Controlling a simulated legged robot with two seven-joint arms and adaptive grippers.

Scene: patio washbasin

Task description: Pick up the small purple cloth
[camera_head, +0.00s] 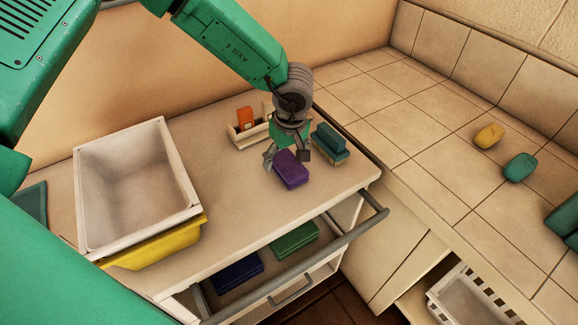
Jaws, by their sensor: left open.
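The small purple cloth (291,172) is a folded block lying on the cabinet top, near its front right part. My left gripper (288,156) is right above the cloth's back edge, pointing down, with its fingers apart. One finger is at the left of the cloth and the other at its back right. I cannot tell whether the fingers touch it. My right gripper is out of view.
A green brush (329,143) stands close to the right of the gripper. A small wooden holder (249,137) with an orange item (245,118) is behind it. A white basin (137,181) stands at the left. A grey rail (370,215) runs along the front.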

